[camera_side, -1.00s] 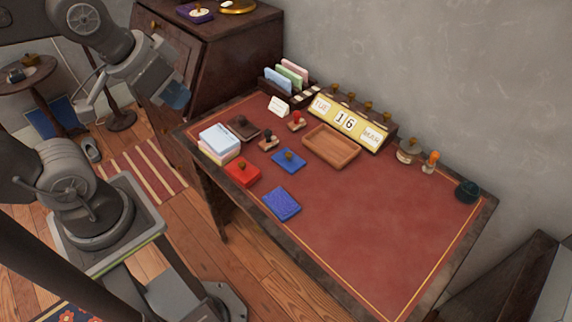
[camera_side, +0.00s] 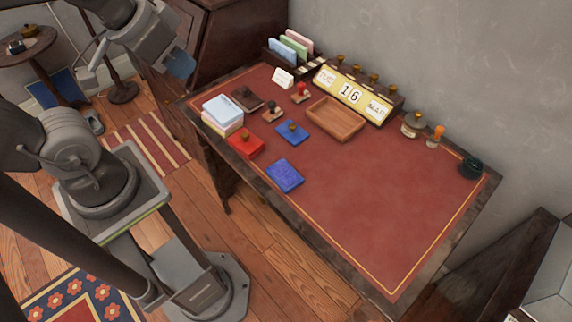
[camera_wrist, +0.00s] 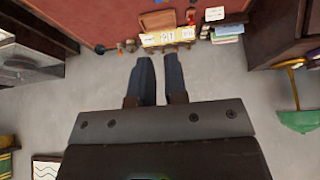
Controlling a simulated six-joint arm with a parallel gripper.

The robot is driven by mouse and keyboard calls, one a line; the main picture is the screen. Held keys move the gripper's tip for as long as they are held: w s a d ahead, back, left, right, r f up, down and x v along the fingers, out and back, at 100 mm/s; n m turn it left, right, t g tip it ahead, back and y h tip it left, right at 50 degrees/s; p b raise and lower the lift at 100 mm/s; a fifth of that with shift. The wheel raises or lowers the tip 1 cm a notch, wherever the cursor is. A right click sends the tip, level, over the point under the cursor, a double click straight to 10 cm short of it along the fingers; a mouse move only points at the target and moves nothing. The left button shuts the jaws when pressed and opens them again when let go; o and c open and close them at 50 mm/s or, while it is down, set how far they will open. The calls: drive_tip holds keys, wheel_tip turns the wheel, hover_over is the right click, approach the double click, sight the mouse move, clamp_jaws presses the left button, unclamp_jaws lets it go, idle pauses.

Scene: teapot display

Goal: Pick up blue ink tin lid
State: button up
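A flat blue piece with a brass knob (camera_side: 292,131) lies on the red desk top, left of the wooden tray; it looks like the blue ink tin lid. A plain dark-blue rectangle (camera_side: 285,175) lies nearer the desk's front edge, with no knob visible. I cannot tell whether it is the tin's pad. My gripper (camera_side: 179,65) is in the air beyond the desk's left end, well apart from both. In the wrist view my gripper (camera_wrist: 158,60) shows two dark fingers with a gap between them, empty. The blue pieces cannot be made out there.
A red tin with a knob (camera_side: 245,143) and a stack of paper blocks (camera_side: 223,113) stand at the left. The wooden tray (camera_side: 336,119), a calendar (camera_side: 351,94) and stamps line the back. The desk's right front (camera_side: 400,210) is clear.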

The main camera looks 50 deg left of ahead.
drive_tip(key=o, duration=1.5)
drive_tip(key=m+g, duration=0.6)
drive_tip(key=m, duration=1.2)
hover_over(292, 125)
wheel_tip(292, 125, down, 20)
wheel_tip(292, 125, down, 14)
drive_tip(key=shift+r, duration=0.2)
